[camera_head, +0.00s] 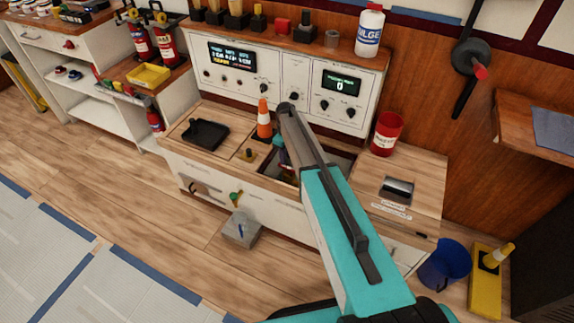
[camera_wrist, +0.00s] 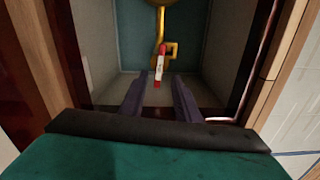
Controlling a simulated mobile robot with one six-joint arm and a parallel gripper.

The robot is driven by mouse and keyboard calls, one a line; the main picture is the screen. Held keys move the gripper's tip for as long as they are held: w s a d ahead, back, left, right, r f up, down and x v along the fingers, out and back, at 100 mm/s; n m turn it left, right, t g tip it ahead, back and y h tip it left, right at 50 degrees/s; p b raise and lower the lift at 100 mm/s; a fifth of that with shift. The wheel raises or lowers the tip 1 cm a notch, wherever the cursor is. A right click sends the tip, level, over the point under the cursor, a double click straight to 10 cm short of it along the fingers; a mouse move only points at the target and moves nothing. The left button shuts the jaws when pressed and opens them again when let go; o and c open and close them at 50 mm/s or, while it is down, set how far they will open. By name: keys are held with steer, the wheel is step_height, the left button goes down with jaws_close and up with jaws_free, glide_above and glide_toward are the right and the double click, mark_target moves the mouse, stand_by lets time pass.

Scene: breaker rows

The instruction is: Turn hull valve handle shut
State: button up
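In the wrist view, a red handle with a white label (camera_wrist: 159,66) hangs near the middle of an open compartment. It lies against a yellow pipe (camera_wrist: 160,24), with a yellow bent piece (camera_wrist: 172,50) beside it. I take it for the hull valve handle. My gripper (camera_wrist: 161,79) has two dark fingers spread apart. The handle's lower end shows between the fingertips, with gaps on both sides; I cannot tell how deep it sits or whether they touch. In the head view my gripper (camera_head: 284,158) is down at the counter opening, and my arm hides most of it; the handle is not visible there.
The compartment's grey side wall (camera_wrist: 105,83) and wooden edge (camera_wrist: 277,60) flank my gripper closely. In the head view, an orange cone (camera_head: 264,120), a black tray (camera_head: 205,134) and a red can (camera_head: 386,134) stand around the opening. A control panel (camera_head: 295,72) rises behind.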

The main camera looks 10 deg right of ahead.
mark_target(286, 167)
steer(key=shift+f, duration=3)
jaws_close()
